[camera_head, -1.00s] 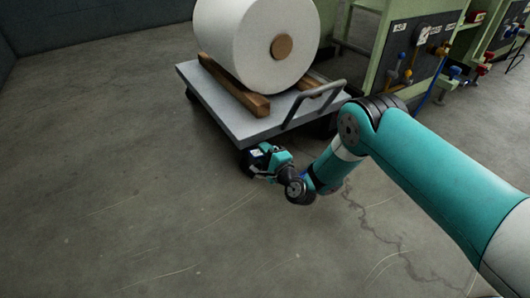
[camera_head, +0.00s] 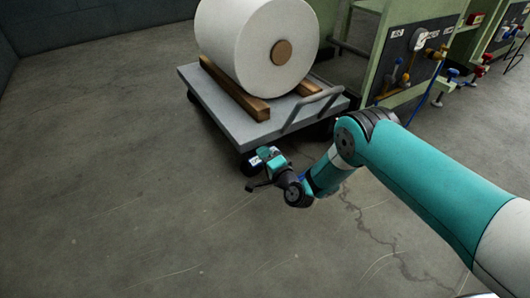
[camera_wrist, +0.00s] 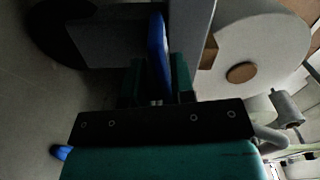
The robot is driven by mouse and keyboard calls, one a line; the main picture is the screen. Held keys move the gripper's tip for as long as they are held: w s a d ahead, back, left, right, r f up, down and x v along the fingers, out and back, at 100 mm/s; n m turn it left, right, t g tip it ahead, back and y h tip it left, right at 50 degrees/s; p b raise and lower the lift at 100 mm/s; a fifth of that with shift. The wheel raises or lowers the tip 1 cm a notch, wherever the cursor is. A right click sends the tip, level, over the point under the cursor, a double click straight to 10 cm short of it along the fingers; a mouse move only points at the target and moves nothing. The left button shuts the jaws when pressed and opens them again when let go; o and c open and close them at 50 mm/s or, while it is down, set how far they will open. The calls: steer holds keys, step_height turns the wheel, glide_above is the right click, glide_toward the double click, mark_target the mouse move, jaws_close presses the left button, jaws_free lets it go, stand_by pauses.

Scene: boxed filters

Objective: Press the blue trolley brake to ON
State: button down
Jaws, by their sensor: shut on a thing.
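The grey trolley (camera_head: 233,118) stands in the upper middle of the head view, with its near corner by my gripper (camera_head: 262,168). In the wrist view, a narrow blue bar, apparently the trolley brake (camera_wrist: 157,38), runs between the two dark green fingers of my gripper (camera_wrist: 158,75). The fingers are shut on it beside the grey trolley edge. In the head view my gripper is low, under the near corner beside a dark wheel, and the brake cannot be made out. No ON marking can be read.
A large white roll (camera_head: 245,45) rests on wooden beams (camera_head: 235,90) on the trolley. A grey handle (camera_head: 310,106) rises at its right side. Green-framed panels with valves (camera_head: 415,55) stand at the right. The floor (camera_head: 100,200) at left is clear.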

steer(key=shift+n, duration=0.5)
steer(key=c, duration=1)
jaws_free()
steer(key=shift+o, duration=0.2)
steer(key=shift+s+p, duration=0.1)
steer(key=shift+p, duration=0.3)
steer(key=p+v, duration=1.7)
steer(key=p, duration=0.2)
steer(key=shift+d, duration=0.15)
